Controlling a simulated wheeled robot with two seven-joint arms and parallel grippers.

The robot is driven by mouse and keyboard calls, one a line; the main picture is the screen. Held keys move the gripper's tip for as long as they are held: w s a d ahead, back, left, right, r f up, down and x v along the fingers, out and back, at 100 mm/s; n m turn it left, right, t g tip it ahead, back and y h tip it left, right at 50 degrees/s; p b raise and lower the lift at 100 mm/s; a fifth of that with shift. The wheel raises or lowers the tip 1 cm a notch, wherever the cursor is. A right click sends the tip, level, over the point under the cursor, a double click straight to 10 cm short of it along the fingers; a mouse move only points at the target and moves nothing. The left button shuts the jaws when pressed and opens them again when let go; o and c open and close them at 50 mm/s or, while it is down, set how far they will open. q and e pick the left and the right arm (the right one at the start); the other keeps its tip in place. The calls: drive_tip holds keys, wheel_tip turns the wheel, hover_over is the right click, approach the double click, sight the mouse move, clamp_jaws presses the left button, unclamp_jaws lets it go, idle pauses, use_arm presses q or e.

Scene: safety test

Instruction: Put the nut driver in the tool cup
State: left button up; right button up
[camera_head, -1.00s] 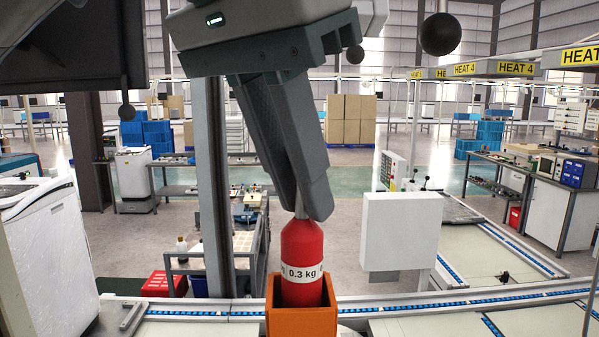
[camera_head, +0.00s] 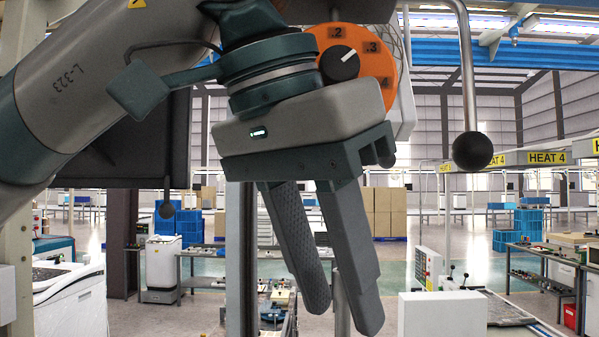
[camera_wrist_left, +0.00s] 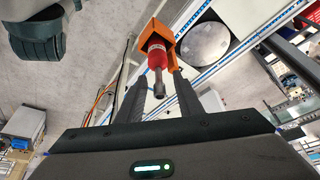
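The nut driver (camera_wrist_left: 156,60), with a red handle and grey metal shaft, stands in the orange tool cup (camera_wrist_left: 174,54) in the left wrist view. Its shaft end points up toward the camera, between my finger pads. My left gripper (camera_head: 343,310) is open, its two fingers clearly apart; it also shows in the left wrist view (camera_wrist_left: 159,74). A grey metal shaft (camera_head: 342,308) shows between the fingers in the head view and looks like the driver's. The cup and red handle are below the head view.
An orange numbered dial (camera_head: 386,62) is behind my left wrist. A rod with a black ball (camera_head: 472,151) hangs to its right. A white box (camera_head: 442,314) stands at lower right. A round grey plate (camera_wrist_left: 203,43) lies beside the cup.

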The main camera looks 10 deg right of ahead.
use_arm(q)
drive_tip(key=b+v, duration=0.2)
drive_tip(key=v, duration=0.8)
drive_tip(key=shift+a+r, duration=0.25)
drive_tip(key=shift+r, duration=0.05)
